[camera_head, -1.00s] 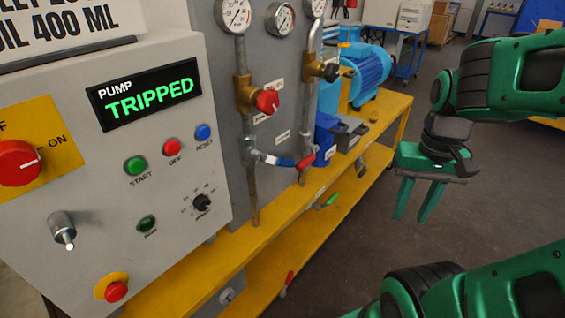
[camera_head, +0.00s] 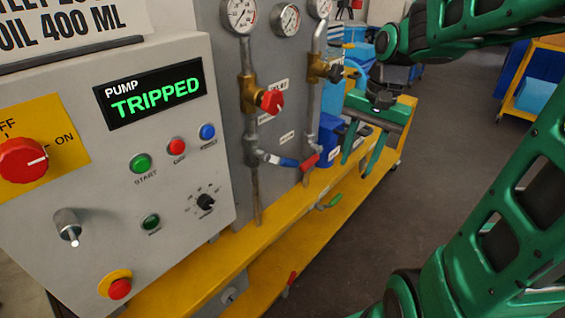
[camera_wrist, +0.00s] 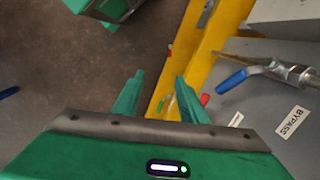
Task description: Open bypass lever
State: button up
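The blue bypass lever (camera_head: 284,161) sits on the cross pipe between two upright pipes on the grey panel. In the wrist view the blue lever (camera_wrist: 232,80) is at the right, near a BYPASS label (camera_wrist: 290,122). A red handle (camera_head: 309,162) shows just right of it in the head view. My gripper (camera_head: 357,168) is open and empty, with its fingers pointing down, to the right of both handles and apart from them. In the wrist view my gripper (camera_wrist: 160,82) has its two fingers spread, left of the blue lever.
The control box (camera_head: 195,250) with a TRIPPED display (camera_head: 153,95) stands at the left. A red knob (camera_head: 271,102) and gauges (camera_head: 287,19) sit above the levers. The yellow bench edge (camera_head: 260,234) runs below. Open floor (camera_head: 440,170) lies at the right.

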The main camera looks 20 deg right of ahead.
aim_at(284, 162)
jog(key=w+a+r+m+y, duration=0.25)
jog(key=w+a, duration=0.65)
jog(key=w, duration=0.5)
jog(key=shift+m+g+y, duration=0.3)
jog(key=shift+m+y, duration=0.15)
jog(key=x, duration=1.1)
jog(key=shift+f, duration=0.25)
grip_shut()
